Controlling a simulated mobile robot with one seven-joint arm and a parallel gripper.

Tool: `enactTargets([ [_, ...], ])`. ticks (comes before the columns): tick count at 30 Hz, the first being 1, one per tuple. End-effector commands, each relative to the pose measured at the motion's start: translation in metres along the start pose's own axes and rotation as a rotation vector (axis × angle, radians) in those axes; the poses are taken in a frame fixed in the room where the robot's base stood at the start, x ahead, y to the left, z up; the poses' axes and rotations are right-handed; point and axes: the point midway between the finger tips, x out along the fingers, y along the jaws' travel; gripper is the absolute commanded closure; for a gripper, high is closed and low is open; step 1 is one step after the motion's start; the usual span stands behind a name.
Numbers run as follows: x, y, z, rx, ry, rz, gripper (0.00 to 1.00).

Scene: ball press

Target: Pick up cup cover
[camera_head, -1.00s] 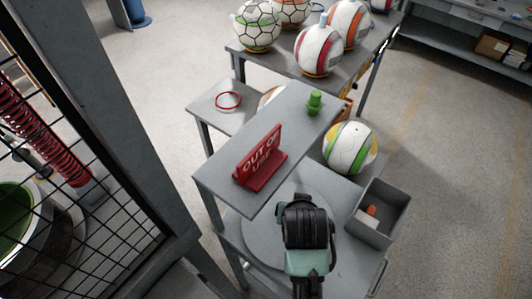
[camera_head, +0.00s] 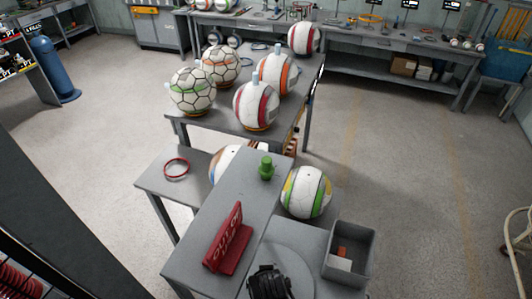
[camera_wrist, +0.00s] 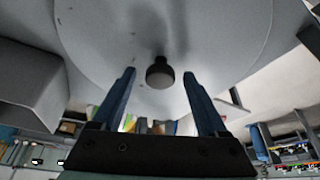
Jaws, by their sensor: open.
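A wide, flat grey disc (camera_wrist: 105,30) fills the top of the wrist view, and a small dark round knob (camera_wrist: 160,76) stands out from its middle. I take this knobbed disc to be the cup cover, though no label confirms it. In the head view the disc (camera_head: 299,266) lies on the lower grey table, partly hidden by my black wrist. My gripper (camera_wrist: 159,73) is open, with one blue finger on each side of the knob and a gap on both sides. My fingers do not show in the head view.
A raised grey shelf (camera_head: 215,205) left of my wrist carries a red sign (camera_head: 229,245) and a green knobbed piece (camera_head: 266,167). A grey bin (camera_head: 350,250) with small items stands to the right. A striped ball (camera_head: 305,192) sits behind. Open floor lies right.

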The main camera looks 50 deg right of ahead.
Motion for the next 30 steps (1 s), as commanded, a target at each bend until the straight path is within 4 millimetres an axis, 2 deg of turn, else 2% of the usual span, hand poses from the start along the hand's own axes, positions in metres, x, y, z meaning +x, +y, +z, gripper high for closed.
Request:
enactTargets([
  [4, 0.0086, 0.0001, 0.0004, 0.0, -0.001, 0.0, 0.24],
  [11, 0.0097, 0.0, 0.0002, 0.0, 0.001, -0.001, 0.24],
  [14, 0.0096, 0.0, 0.0002, 0.0, 0.001, -0.001, 0.38],
  [24, 0.0094, 0.0, 0.0003, -0.001, 0.001, -0.001, 0.99],
  [30, 0.0093, 0.0, 0.0003, -0.001, 0.0, -0.001, 1.0],
])
